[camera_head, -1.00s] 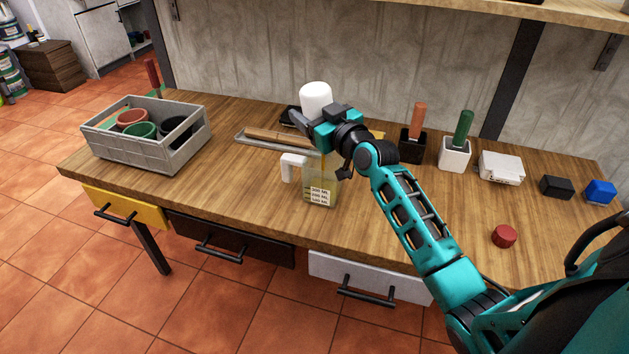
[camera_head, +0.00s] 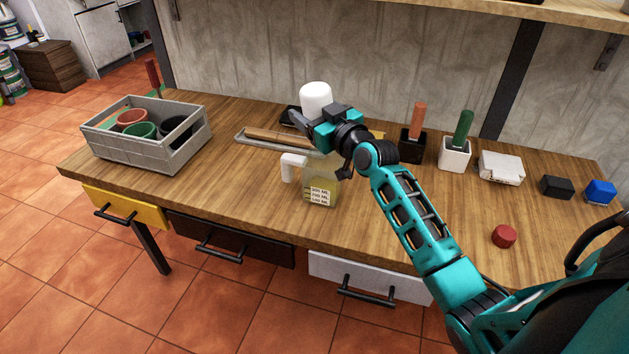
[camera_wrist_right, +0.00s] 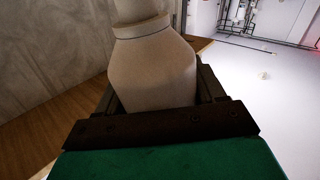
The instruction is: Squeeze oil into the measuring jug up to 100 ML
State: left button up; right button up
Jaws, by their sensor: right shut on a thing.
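The clear measuring jug (camera_head: 321,190) stands upright near the table's front edge, with a white handle on its left and several ML marks on its front. It looks yellowish inside, but I cannot read the liquid level exactly. My right gripper (camera_head: 318,122) is above the jug and shut on a white bottle (camera_head: 316,97), whose rounded white end sticks up above the fingers. The lower end of the bottle is hidden behind the gripper. In the right wrist view the pale bottle (camera_wrist_right: 155,70) sits between the fingers. My left gripper is not in view.
A grey crate (camera_head: 130,152) with pots stands at the left. A tray (camera_head: 245,142) with a wooden thing lies behind the jug. Brush holders (camera_head: 454,155), small boxes (camera_head: 501,167) and a red cap (camera_head: 504,236) are at the right. The front left tabletop is clear.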

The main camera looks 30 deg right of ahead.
aim_at(313, 83)
notch_tip(313, 83, up, 6)
jog(key=p, duration=0.6)
jog(key=shift+r, duration=0.15)
dwell(0.4)
